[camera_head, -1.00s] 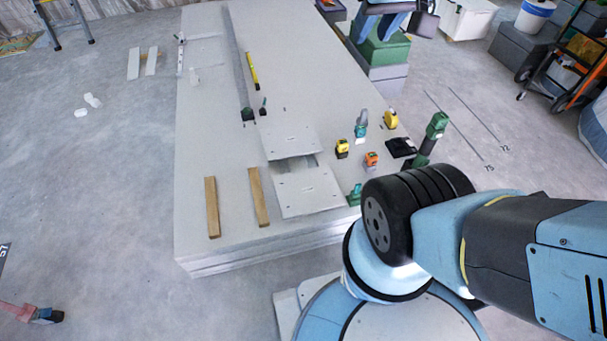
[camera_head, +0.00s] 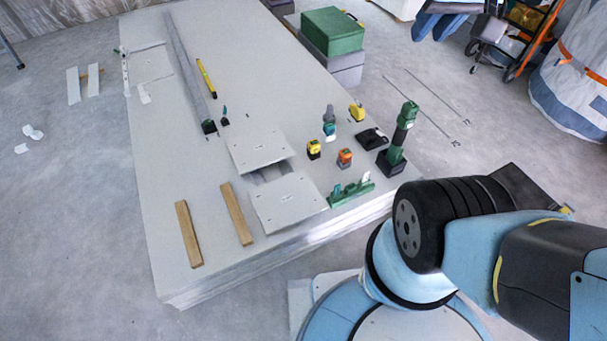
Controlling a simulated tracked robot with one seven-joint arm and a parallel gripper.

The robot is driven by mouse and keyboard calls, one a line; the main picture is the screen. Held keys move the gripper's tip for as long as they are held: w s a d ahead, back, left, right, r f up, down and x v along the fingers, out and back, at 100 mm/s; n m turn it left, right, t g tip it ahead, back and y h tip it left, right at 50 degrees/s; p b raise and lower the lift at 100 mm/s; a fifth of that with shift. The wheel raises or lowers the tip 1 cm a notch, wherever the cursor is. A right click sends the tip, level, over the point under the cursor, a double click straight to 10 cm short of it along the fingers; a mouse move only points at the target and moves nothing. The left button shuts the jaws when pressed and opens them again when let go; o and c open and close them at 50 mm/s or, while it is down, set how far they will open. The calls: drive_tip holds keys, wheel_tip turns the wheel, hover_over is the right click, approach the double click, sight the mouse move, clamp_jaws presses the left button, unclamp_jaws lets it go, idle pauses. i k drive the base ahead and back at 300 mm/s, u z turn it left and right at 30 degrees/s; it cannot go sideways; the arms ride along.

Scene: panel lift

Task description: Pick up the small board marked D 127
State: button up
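Two small pale boards lie at the front of the large panel stack (camera_head: 160,250). The rear board (camera_head: 262,150) rests tilted near the middle, and the front board (camera_head: 288,202) lies close to the front edge. Each has a small dark marking, too small to read, so I cannot tell which is D 127. A darker gap shows between them.
Two wooden strips (camera_head: 236,214) lie left of the boards. Right of them are a yellow tool (camera_head: 313,149), an orange tool (camera_head: 345,158), a green rack (camera_head: 350,192) and a tall green tool (camera_head: 401,138). A green box (camera_head: 332,30) stands behind, right of the stack.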

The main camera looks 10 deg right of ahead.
sight(279, 203)
drive_tip(key=z, duration=1.4)
drive_tip(key=k, duration=2.4)
drive_tip(key=u, duration=1)
drive_tip(key=i, duration=1)
drive_tip(key=z, duration=0.1)
